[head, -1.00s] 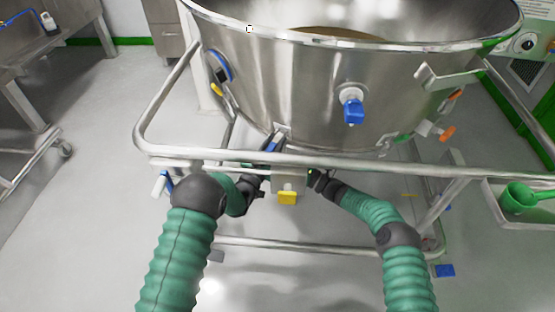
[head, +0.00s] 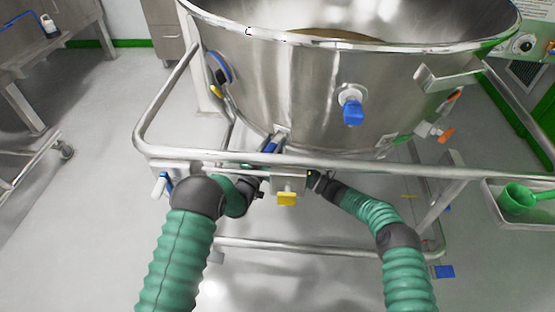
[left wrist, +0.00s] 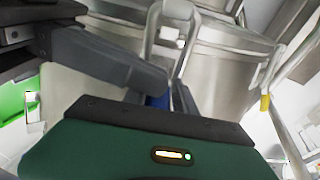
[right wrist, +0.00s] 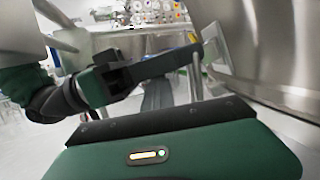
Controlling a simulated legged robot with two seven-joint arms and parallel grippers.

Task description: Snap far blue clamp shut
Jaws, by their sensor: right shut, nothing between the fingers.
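A blue clamp lever (head: 270,147) shows low on the front of the steel bowl (head: 290,90), just above the front rail. My left gripper (head: 262,181) is partly hidden behind the rail, below and left of that lever. In the left wrist view its fingers (left wrist: 160,98) stand apart with a blue piece (left wrist: 156,102) between them. I cannot tell whether they touch it. My right gripper (head: 312,178) is at the rail to the right of the lever. Its fingers (right wrist: 155,96) are shut and empty in the right wrist view, apart from the lever.
The frame's steel front rail (head: 400,170) crosses before both grippers. A yellow clamp (head: 287,199) hangs below it between my arms. A blue-handled fitting (head: 353,112) and an orange one (head: 446,135) are on the bowl. A green scoop (head: 517,198) lies in a tray at the right.

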